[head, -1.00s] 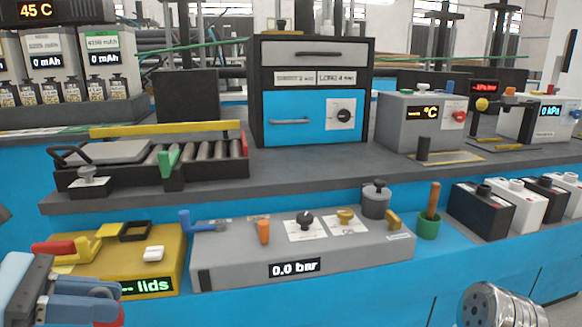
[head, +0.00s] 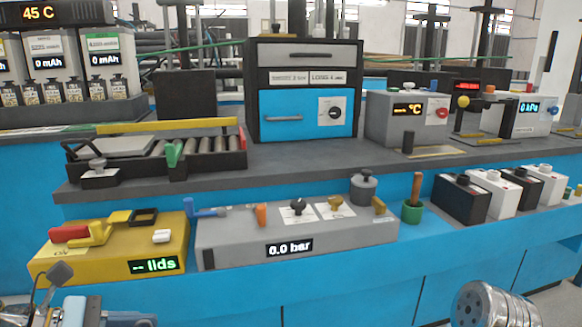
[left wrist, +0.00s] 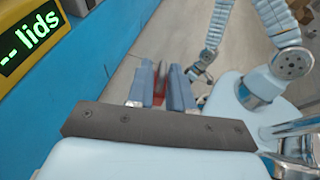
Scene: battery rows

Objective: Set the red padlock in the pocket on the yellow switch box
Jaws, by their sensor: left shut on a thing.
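The yellow switch box (head: 110,262) stands at the lower left of the head view, with a lit "-- lids" display. On its top are a red block by a yellow lever, a white button and a dark square frame (head: 145,217) that looks like the pocket. My left gripper (left wrist: 161,88) is shut on the red padlock (left wrist: 160,85), which shows only as a sliver of red between the fingers in the left wrist view. In the head view the gripper is at the bottom left edge, in front of and below the box; the padlock is hidden there.
Right of the box is a grey panel (head: 300,240) reading "0.0 bar", then a green cup (head: 412,212) and several black and white batteries. A roller tray (head: 155,155) stands on the shelf behind. The blue bench front (head: 350,290) is clear.

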